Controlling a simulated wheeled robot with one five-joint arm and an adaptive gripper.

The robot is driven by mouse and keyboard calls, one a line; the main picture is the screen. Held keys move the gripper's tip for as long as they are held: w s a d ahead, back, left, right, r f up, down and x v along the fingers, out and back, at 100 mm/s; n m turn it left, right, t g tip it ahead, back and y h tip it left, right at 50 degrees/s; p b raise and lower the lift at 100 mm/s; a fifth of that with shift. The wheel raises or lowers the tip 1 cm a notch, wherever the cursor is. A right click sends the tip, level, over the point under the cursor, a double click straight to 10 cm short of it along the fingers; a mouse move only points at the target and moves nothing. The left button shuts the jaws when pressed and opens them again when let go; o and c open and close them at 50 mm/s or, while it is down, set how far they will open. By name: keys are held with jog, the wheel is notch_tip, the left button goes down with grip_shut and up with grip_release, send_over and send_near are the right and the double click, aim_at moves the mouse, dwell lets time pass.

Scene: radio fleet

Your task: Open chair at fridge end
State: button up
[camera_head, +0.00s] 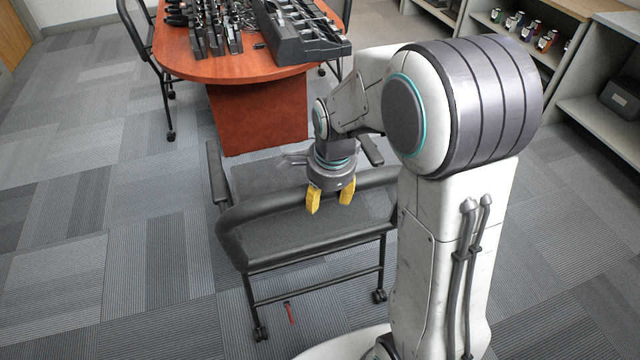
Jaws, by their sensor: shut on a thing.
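A black chair (300,239) with armrests and a wheeled metal frame stands in the middle, between me and the wooden table. My gripper (330,197) points down with its yellow fingers at the chair's backrest top rail. It is shut on that rail, though the rail between the fingers is partly hidden. The chair's seat (270,178) shows beyond the backrest, facing the table. My arm hides the chair's right side in part. No fridge can be made out.
The wooden table (225,58) carries several black radios (205,30) and a dark charger rack (300,30). Another black chair (150,55) stands at its left. Shelves (590,100) line the right. A small red thing (289,313) lies on the carpet below the chair. The left floor is clear.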

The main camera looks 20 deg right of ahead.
jog(key=shift+s, duration=1)
jog(key=o, duration=1.3)
jog(key=shift+r, duration=0.55)
jog(key=r, duration=0.3)
jog(key=s+r, duration=0.1)
jog(key=r, duration=0.3)
jog(key=s+r, duration=0.1)
jog(key=r, duration=0.2)
jog(key=shift+s+r, duration=0.1)
jog(key=shift+r, duration=0.25)
